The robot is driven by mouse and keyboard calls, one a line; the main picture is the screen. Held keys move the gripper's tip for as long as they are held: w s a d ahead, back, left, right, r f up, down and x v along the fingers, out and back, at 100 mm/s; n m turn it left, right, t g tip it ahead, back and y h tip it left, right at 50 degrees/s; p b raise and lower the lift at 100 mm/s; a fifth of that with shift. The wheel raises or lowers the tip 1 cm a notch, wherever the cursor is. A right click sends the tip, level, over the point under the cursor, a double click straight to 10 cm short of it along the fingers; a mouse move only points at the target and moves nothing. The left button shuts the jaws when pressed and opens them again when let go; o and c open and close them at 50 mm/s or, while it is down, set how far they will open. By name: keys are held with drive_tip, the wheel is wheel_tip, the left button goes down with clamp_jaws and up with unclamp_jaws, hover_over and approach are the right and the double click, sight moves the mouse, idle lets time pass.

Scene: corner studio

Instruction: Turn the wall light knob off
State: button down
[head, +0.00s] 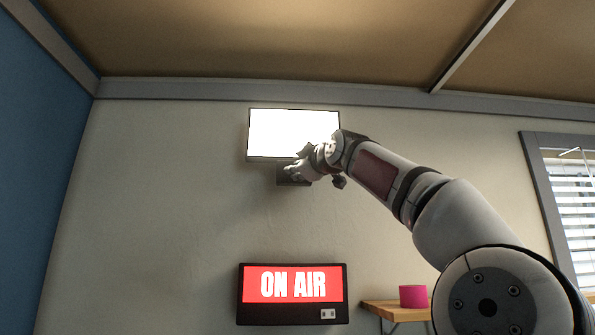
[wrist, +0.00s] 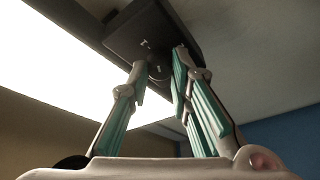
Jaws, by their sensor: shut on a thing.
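The wall light (head: 285,132) is a bright white rectangular panel, lit, high on the wall. Its glowing face also fills the upper left of the wrist view (wrist: 50,70). Just below it is a dark control box (head: 283,182), which shows from close up in the wrist view (wrist: 140,28) with small white marks. The dark knob (wrist: 159,72) sits on this box, between the fingertips of my gripper (wrist: 160,66). My gripper is shut on the knob, and its fingers partly hide it. In the head view my gripper (head: 293,170) covers part of the box.
A lit red ON AIR sign (head: 292,285) hangs lower on the wall. A window with blinds (head: 575,200) is at the far right. The wall left of the light is clear.

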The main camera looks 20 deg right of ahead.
drive_tip(key=shift+r+n, duration=0.15)
drive_tip(key=shift+n, duration=0.55)
drive_tip(key=c, duration=1.4)
unclamp_jaws()
drive_tip(key=shift+c, duration=0.2)
drive_tip(key=shift+s, duration=0.1)
drive_tip(key=v, duration=0.7)
drive_tip(key=shift+s, duration=0.15)
